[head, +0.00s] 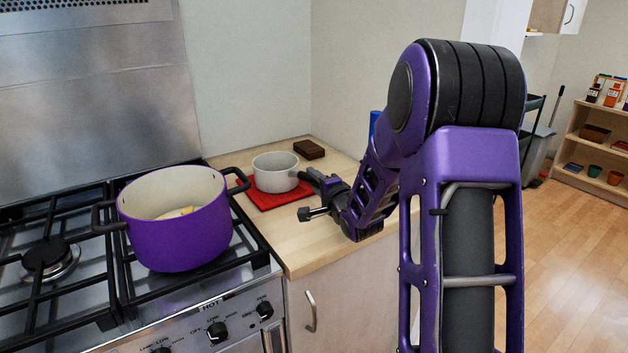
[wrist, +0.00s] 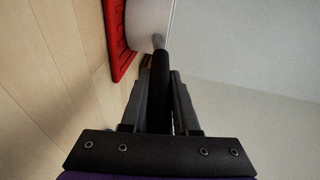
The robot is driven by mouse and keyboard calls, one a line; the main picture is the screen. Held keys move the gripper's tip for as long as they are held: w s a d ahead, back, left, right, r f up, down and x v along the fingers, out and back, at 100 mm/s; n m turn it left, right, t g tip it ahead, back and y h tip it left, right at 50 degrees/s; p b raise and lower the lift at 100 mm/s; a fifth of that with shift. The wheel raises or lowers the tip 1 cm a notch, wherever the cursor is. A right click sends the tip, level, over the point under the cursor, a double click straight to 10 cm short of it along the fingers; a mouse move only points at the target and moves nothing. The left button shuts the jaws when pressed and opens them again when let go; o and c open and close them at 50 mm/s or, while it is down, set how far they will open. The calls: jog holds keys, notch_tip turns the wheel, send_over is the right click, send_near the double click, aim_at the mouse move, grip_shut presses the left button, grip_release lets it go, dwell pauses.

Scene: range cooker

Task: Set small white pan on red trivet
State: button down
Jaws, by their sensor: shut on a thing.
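The small white pan (head: 275,172) is upright at the red trivet (head: 268,203) on the wooden counter. In the head view it appears over the trivet's far part, with red showing in front and to the right. I cannot tell whether its base touches the trivet. My gripper (head: 318,190) is to the right of the pan, shut on its dark handle. In the wrist view the handle (wrist: 159,80) runs between the fingers of my gripper (wrist: 162,85). The white pan (wrist: 148,25) and red trivet (wrist: 120,40) show at the top, partly cut off.
A large purple pot (head: 178,225) with something yellow inside stands on the cooker (head: 60,300) at left; its right handle is close to the white pan. A dark brown block (head: 309,149) lies behind the pan. The wooden counter (head: 310,256) is bare in front of the trivet.

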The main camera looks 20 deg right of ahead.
jog(key=c, duration=0.6)
grip_release()
jog(key=shift+f, duration=0.1)
jog(key=shift+f, duration=0.1)
jog(key=shift+s, duration=0.1)
